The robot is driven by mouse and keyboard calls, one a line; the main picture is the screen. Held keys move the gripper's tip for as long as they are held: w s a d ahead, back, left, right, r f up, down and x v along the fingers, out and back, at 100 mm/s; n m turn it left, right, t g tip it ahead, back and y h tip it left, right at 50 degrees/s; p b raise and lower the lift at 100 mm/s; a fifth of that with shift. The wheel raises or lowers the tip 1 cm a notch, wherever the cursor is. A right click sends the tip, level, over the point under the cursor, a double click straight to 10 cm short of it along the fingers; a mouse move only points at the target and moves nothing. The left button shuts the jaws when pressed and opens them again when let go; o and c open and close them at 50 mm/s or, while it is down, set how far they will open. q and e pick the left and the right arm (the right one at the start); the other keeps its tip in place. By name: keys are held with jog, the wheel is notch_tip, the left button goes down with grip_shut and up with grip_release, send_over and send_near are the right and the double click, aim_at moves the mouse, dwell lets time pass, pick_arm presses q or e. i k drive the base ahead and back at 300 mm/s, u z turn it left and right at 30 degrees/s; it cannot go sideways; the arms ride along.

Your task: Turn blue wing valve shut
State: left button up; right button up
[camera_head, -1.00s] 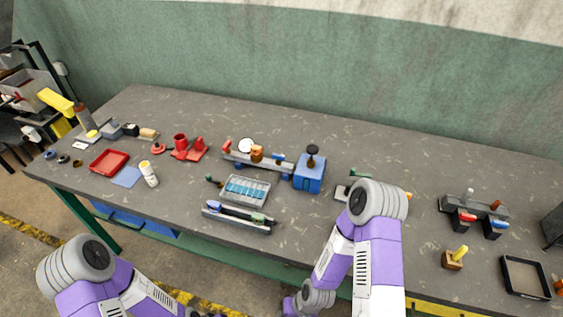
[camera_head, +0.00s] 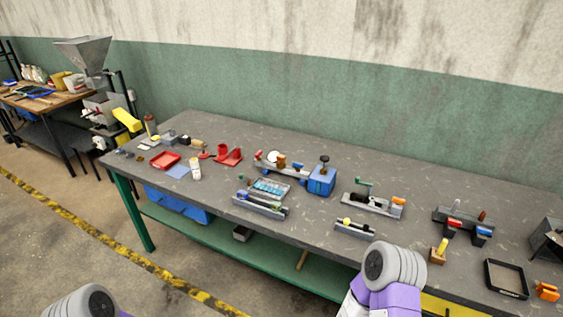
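The blue wing valve (camera_head: 482,231) is on the right side of the workbench, on the front of a dark manifold block (camera_head: 462,217). A similar red wing valve (camera_head: 455,223) sits just left of it on the same block. The wing angle is too small to read clearly. My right arm shows at the bottom, in front of the bench edge, left of and nearer than the valve. Neither gripper is in view, and nothing visible touches the valve.
A wooden block with a yellow peg (camera_head: 438,251) stands in front of the manifold. A black tray (camera_head: 507,279) lies to the right, near the front edge. A crank fixture (camera_head: 372,205) is to the left. The bench (camera_head: 400,170) is bare behind the manifold.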

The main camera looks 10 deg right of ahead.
aim_at(298, 165)
jog(key=u, duration=0.6)
jog(key=i, duration=0.55)
jog(key=u, duration=0.25)
